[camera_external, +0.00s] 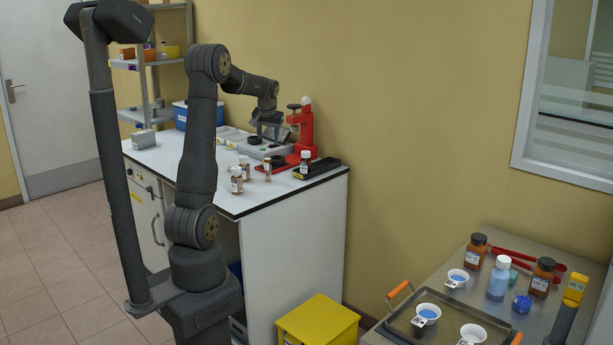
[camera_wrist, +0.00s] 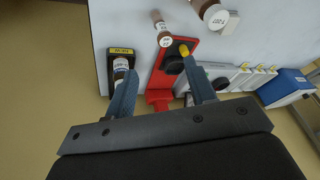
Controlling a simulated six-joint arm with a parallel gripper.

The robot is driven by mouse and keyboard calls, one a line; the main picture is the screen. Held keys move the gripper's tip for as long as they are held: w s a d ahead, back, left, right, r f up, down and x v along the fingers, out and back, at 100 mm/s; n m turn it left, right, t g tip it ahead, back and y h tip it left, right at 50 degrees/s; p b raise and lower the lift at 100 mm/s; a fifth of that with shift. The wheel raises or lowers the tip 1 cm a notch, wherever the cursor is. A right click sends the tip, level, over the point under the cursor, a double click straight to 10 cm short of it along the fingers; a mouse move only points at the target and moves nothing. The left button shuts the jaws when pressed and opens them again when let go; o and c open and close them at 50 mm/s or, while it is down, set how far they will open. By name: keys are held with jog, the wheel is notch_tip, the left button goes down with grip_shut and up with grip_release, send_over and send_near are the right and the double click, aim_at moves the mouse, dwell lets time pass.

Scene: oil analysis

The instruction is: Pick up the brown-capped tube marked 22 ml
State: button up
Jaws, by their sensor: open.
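A slim brown-capped tube (camera_wrist: 162,29) stands on the white bench in the wrist view, beyond my fingertips and by the end of the red stand. Its label seems to show 22, but the print is tiny. It appears to be the slim tube (camera_external: 267,168) at the bench front in the external view. Another labelled container (camera_wrist: 121,66) sits at the black holder, partly behind my left finger; it also shows in the external view (camera_external: 305,161). My gripper (camera_wrist: 158,63) is open and empty, its fingers over the red stand. In the external view my gripper (camera_external: 270,133) is above the bench's back part.
The red stand (camera_external: 304,128) and black holder (camera_external: 318,169) are close by. A blue box (camera_external: 190,116) is at the back.

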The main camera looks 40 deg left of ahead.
aim_at(269, 160)
jog(key=w+a+f+n, duration=0.1)
jog(key=f, duration=0.3)
jog(key=w+a+f+n, duration=0.1)
jog(key=f, duration=0.3)
jog(key=w+a+f+n, duration=0.1)
jog(key=a+f, duration=0.1)
jog(key=f, duration=0.2)
jog(key=shift+w, duration=0.1)
jog(key=shift+s+x, duration=0.15)
jog(key=shift+x, duration=1.15)
jog(key=shift+s+x, duration=0.1)
jog(key=shift+x, duration=1.2)
jog(key=shift+d, duration=0.1)
jog(key=c, duration=1)
